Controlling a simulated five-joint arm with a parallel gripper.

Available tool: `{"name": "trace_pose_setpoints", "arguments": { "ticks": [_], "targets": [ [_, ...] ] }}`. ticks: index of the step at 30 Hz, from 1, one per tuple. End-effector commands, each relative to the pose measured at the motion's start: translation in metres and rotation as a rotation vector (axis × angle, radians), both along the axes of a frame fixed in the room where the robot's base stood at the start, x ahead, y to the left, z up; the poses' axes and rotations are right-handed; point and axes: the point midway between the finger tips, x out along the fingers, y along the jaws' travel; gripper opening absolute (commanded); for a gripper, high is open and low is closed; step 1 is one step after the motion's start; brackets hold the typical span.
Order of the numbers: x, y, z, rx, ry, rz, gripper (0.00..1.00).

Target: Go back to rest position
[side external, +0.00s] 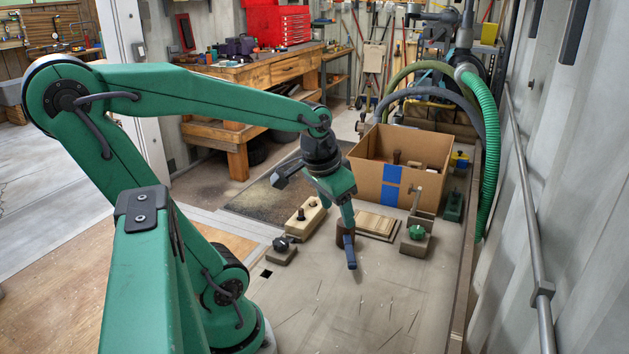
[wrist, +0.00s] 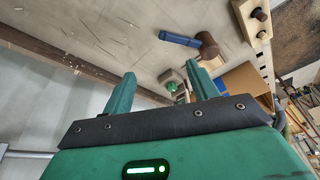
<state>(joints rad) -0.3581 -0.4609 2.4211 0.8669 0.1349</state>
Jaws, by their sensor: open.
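My gripper (side external: 346,222) hangs over the work table in the side view, with its fingers pointing down. In the wrist view its two green fingers (wrist: 165,76) are spread apart with nothing between them. A mallet with a brown head (side external: 342,239) and a blue handle (side external: 350,253) lies on the table by the fingertips in the side view. In the wrist view the mallet's blue handle (wrist: 179,39) and brown head (wrist: 209,47) lie clear of both fingers. In the side view a finger partly hides the mallet head.
A cardboard box (side external: 367,183) with blue tape stands at the back and holds some tools. A wooden block with dark knobs (side external: 305,215), a stack of boards (side external: 378,223) and a green-knobbed block (side external: 415,240) surround the mallet. The table front is clear; a wall borders the right.

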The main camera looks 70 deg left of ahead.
Motion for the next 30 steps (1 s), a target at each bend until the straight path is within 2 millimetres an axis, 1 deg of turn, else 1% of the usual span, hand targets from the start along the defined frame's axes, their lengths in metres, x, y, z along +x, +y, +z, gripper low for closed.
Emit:
{"name": "trace_pose_setpoints", "arguments": {
  "ticks": [1, 6, 9, 12, 15, 18, 30],
  "targets": [
    [0.000, -0.014, 0.006, 0.004, -0.026, -0.035, 0.59],
    [-0.007, -0.052, 0.021, 0.001, -0.098, -0.128, 0.59],
    [-0.012, -0.069, 0.027, -0.005, -0.134, -0.172, 0.59],
    [-0.017, -0.082, 0.032, -0.012, -0.161, -0.205, 0.59],
    [-0.020, -0.089, 0.034, -0.018, -0.177, -0.225, 0.59],
    [-0.022, -0.092, 0.035, -0.021, -0.183, -0.233, 0.59],
    [-0.022, -0.092, 0.035, -0.020, -0.184, -0.233, 0.59]
  ]
}}
